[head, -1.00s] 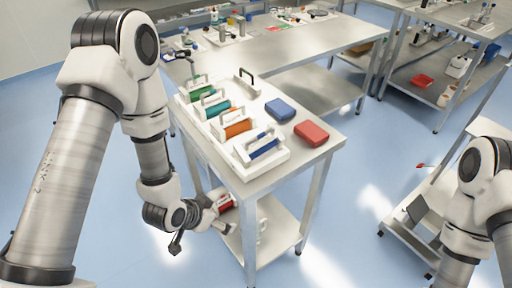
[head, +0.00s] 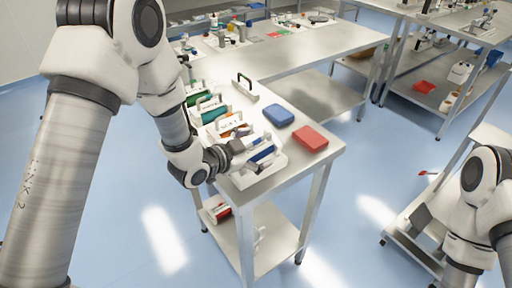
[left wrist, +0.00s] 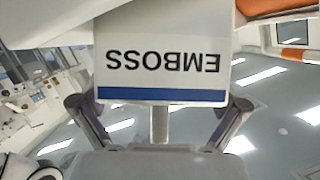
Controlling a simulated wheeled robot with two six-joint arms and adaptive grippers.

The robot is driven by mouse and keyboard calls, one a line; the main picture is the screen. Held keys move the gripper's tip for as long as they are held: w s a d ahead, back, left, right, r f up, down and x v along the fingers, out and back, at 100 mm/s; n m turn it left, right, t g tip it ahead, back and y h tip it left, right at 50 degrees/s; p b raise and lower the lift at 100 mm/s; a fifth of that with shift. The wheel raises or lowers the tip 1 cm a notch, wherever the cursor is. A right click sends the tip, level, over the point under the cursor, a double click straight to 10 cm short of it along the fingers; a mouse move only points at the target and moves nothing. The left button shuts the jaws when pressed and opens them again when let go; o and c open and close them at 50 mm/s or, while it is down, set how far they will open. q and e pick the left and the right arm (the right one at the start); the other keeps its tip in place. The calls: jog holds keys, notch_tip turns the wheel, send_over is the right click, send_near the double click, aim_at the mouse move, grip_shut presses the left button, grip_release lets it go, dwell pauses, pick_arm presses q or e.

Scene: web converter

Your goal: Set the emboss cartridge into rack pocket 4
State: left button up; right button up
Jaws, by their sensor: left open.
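The emboss cartridge (left wrist: 160,65) faces the left wrist camera, with a white "EMBOSS" label and a blue stripe. In the head view a blue cartridge (head: 261,154), which seems to be it, sits in the nearest pocket of the white rack (head: 272,169). My left gripper (head: 238,147) is at the left side of that cartridge. In the left wrist view its fingers (left wrist: 160,104) are open, one toward each side of the label's lower edge. No pocket number is readable. My right gripper is out of view.
Orange (head: 232,129), teal (head: 212,114) and green (head: 198,98) cartridges stand behind in the rack. A blue case (head: 279,116) and a red case (head: 309,138) lie to its right. A red cartridge (head: 221,212) lies on the lower shelf.

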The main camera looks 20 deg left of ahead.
pick_arm(q)
jog(key=shift+w+d+f, duration=0.1)
jog(key=shift+w+d, duration=0.05)
jog(key=shift+w, duration=0.05)
jog(key=shift+s, duration=0.2)
jog(key=shift+c, duration=1)
jog(key=c, duration=1.5)
jog(key=shift+o, duration=0.2)
